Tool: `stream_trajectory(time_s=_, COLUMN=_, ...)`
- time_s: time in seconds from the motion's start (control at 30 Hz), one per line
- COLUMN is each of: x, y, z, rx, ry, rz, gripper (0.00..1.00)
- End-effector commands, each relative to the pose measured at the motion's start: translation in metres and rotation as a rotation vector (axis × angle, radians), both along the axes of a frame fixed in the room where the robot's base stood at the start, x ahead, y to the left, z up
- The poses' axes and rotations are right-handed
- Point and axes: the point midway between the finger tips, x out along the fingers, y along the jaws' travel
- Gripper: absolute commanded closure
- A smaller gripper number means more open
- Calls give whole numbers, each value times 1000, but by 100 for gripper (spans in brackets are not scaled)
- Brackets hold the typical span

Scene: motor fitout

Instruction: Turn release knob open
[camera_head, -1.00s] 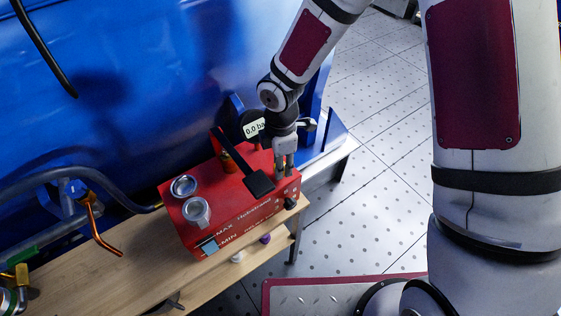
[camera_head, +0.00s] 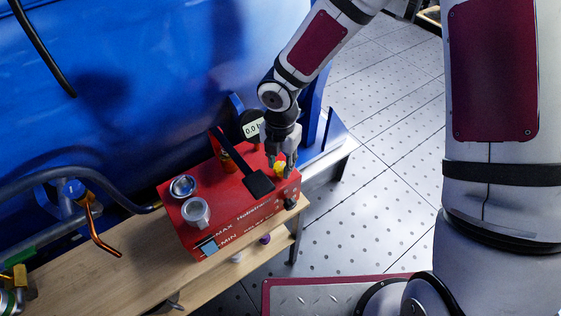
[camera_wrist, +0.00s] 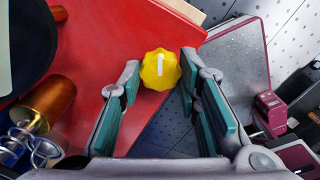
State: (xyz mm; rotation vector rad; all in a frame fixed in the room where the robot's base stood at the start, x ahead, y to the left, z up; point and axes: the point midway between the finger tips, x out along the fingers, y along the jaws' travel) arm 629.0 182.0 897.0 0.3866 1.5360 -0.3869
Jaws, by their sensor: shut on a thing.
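The release knob (camera_wrist: 159,72) is yellow and scalloped, with a white mark running nearly up and down in the wrist view. It sits on the top of the red pump box (camera_head: 240,215), near its right end, and shows as a small yellow spot in the head view (camera_head: 279,170). My gripper (camera_head: 281,160) points down over that end of the box. In the wrist view my gripper (camera_wrist: 160,62) has its two fingertips on opposite sides of the knob and is shut on it. The fingers hide part of the knob in the head view.
A black lever (camera_head: 257,184) rises left of my gripper, and a round gauge (camera_head: 253,129) stands behind. Two metal caps (camera_head: 183,186) are on the box's left end. The box rests on a wooden bench (camera_head: 120,270) beside a blue tank (camera_head: 130,90).

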Motion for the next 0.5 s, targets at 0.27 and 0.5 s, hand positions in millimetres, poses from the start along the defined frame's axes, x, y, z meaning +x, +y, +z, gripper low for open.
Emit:
stream_trajectory(time_s=0.27, x=0, y=0, z=0, rx=0, ry=-1, rz=40, gripper=97)
stream_trajectory(time_s=0.5, x=1, y=0, z=0, rx=0, ry=-1, rz=41, gripper=97)
